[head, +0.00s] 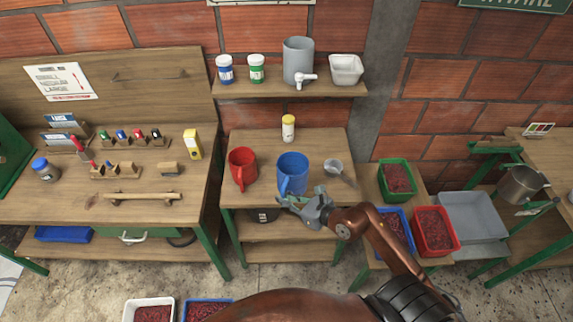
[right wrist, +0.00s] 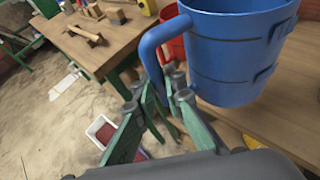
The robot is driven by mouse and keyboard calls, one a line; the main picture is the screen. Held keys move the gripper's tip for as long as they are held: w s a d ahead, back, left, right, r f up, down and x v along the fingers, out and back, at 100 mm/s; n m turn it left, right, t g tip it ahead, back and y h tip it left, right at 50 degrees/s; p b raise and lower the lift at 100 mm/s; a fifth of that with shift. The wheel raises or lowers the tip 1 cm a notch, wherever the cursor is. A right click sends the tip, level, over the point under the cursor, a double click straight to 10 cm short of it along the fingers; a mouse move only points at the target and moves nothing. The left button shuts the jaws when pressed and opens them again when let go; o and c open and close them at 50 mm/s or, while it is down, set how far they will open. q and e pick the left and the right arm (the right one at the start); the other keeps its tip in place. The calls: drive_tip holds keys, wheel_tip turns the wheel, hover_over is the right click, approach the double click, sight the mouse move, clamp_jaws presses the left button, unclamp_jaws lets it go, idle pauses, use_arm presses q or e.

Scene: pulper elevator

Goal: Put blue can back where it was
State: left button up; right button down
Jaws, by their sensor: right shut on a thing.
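The blue can (head: 293,170) is upright at the front middle of the small wooden table (head: 318,143). In the right wrist view the blue can (right wrist: 235,50) fills the upper right, with its handle at its left side. My right gripper (head: 300,200) is at the near side of the can. Its green fingers (right wrist: 160,103) are shut on the lower part of the can's handle. I cannot tell whether the can's base touches the table. My left gripper is not in view.
A red can (head: 242,168) stands close left of the blue can; a metal scoop (head: 333,167) lies to its right. A yellow-capped bottle (head: 288,129) stands behind. A shelf (head: 290,89) hangs above. Crates of red berries (head: 435,231) stand at the right.

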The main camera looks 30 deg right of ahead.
drive_tip(key=shift+w+d+r+p, duration=0.3)
drive_tip(key=shift+d+r+p, duration=0.05)
drive_tip(key=shift+r+p, duration=0.2)
drive_tip(key=shift+w+d+f, duration=0.1)
drive_tip(key=shift+w+f, duration=0.1)
drive_tip(key=shift+w, duration=0.1)
drive_tip(key=w+d+f, duration=0.1)
drive_tip(key=w, duration=0.1)
drive_tip(key=w+d+f, duration=0.1)
drive_tip(key=w+f, duration=0.1)
drive_tip(key=w, duration=0.1)
drive_tip(key=w+d+f+b, duration=0.1)
drive_tip(key=w, duration=0.2)
drive_tip(key=shift+w+d+f, duration=0.15)
drive_tip(key=shift+w+d, duration=0.05)
drive_tip(key=shift+d, duration=0.15)
drive_tip(key=shift+w+d+f+b, duration=0.3)
drive_tip(key=shift+w+f+b, duration=0.25)
drive_tip(key=shift+f, duration=0.85)
drive_tip(key=shift+w+d+f+b, duration=0.3)
drive_tip(key=shift+w+f, duration=0.45)
drive_tip(key=shift+f, duration=0.7)
drive_tip(key=shift+w+d+f+b, duration=0.25)
drive_tip(key=shift+w+f+b, duration=0.35)
drive_tip(key=shift+f, duration=0.8)
drive_tip(key=shift+f, duration=0.15)
drive_tip(key=c, duration=2)
unclamp_jaws()
